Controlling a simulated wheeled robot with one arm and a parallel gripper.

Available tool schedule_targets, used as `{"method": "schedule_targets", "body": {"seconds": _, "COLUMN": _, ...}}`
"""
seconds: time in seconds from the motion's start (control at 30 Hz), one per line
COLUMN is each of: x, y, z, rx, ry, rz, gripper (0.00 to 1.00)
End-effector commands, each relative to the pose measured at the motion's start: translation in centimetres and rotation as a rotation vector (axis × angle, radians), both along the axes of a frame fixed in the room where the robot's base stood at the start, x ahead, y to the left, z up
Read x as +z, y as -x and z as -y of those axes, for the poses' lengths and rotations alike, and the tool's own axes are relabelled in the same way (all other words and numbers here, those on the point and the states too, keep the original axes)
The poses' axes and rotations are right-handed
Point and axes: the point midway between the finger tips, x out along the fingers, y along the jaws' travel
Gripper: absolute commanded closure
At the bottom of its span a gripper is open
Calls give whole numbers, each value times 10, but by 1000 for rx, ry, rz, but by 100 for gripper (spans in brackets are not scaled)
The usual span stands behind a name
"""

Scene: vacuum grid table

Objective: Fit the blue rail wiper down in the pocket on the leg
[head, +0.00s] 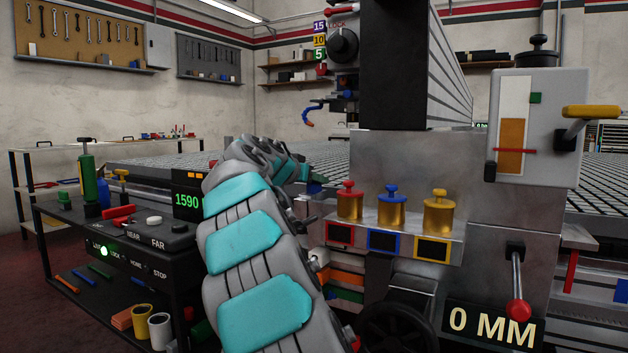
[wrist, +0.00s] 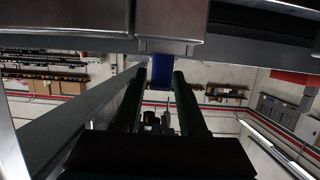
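In the wrist view, the blue rail wiper (wrist: 162,70) sits between the dark green fingertips of my gripper (wrist: 161,76), which close in on both its sides. One end of the wiper meets the edge of a grey metal block (wrist: 168,28). I cannot tell whether that end is inside a pocket or only against the block. The pocket itself is hidden. In the head view, my grey and teal arm reaches toward the machine and hides most of my gripper. A small dark blue patch shows beyond the arm's end, too small to identify surely.
The slatted table (head: 160,157) stretches behind my arm. Right of the arm, a metal ledge (head: 400,232) holds three brass weights with red, blue and yellow knobs. A black control console (head: 130,240) stands at left. A lever (head: 517,285) with a red knob is at lower right.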

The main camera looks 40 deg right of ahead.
Motion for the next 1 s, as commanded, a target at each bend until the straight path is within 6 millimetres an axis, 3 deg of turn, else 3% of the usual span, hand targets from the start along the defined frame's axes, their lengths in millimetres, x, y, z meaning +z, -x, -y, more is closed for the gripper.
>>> {"method": "schedule_targets", "body": {"seconds": 0.13, "x": 0, "y": 0, "z": 0, "rx": 0, "ry": 0, "rz": 0, "gripper": 41}}
{"method": "schedule_targets", "body": {"seconds": 0.57, "x": 2, "y": 3, "z": -7, "rx": 0, "ry": 0, "rz": 0, "gripper": 41}}
{"method": "schedule_targets", "body": {"seconds": 1.0, "x": 21, "y": 25, "z": -63, "rx": 2, "ry": 2, "rz": 0, "gripper": 41}}
